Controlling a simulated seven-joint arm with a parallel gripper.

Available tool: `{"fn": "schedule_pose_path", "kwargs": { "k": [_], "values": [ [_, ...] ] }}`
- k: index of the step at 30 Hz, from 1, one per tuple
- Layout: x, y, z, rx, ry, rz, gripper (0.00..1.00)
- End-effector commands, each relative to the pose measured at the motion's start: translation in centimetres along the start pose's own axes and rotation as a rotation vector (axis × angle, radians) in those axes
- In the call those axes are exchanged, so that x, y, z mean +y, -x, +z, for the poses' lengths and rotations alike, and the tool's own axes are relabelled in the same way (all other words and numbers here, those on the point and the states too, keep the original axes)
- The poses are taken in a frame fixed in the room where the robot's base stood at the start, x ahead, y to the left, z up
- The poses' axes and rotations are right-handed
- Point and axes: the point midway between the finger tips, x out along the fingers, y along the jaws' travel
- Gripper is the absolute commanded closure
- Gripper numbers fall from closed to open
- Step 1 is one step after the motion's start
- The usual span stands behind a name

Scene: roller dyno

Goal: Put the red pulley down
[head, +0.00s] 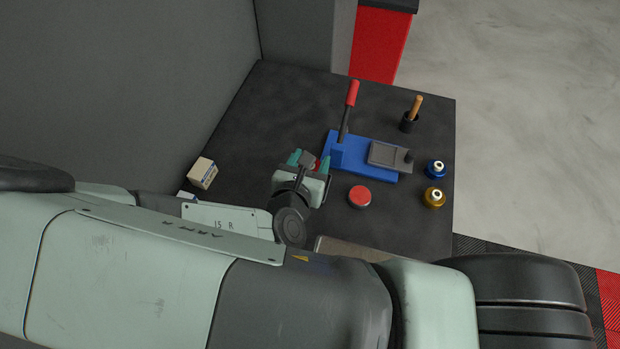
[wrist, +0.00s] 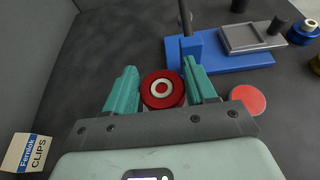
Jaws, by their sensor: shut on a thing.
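The red pulley (wrist: 162,89) is between the teal fingers of my gripper (wrist: 163,90) in the wrist view, with its pale ring and red centre facing the camera. My gripper is shut on it. In the head view my gripper (head: 309,161) is over the dark table, just left of the blue press, and only a sliver of the red pulley (head: 318,165) shows between the fingers. I cannot tell whether the pulley touches the table.
A blue press (head: 345,150) with a red-handled lever stands right of my gripper. A red-topped round tin (head: 359,195) is nearer. Blue (head: 436,168) and gold (head: 434,197) pulleys sit at the right edge. A clips box (head: 202,173) is left; table between is clear.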

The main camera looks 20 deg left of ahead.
Motion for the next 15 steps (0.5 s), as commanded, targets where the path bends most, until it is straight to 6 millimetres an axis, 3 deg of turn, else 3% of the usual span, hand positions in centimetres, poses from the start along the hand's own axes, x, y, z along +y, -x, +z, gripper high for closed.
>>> {"fn": "schedule_pose_path", "kwargs": {
  "k": [3,8,15],
  "values": [
    [0.0,-0.8,-1.8,0.000,0.001,0.000,0.84],
    [0.0,-1.2,-2.8,-0.001,-0.001,0.000,0.84],
    [-0.1,-2.4,-5.7,-0.001,0.001,0.000,0.84]
  ]
}}
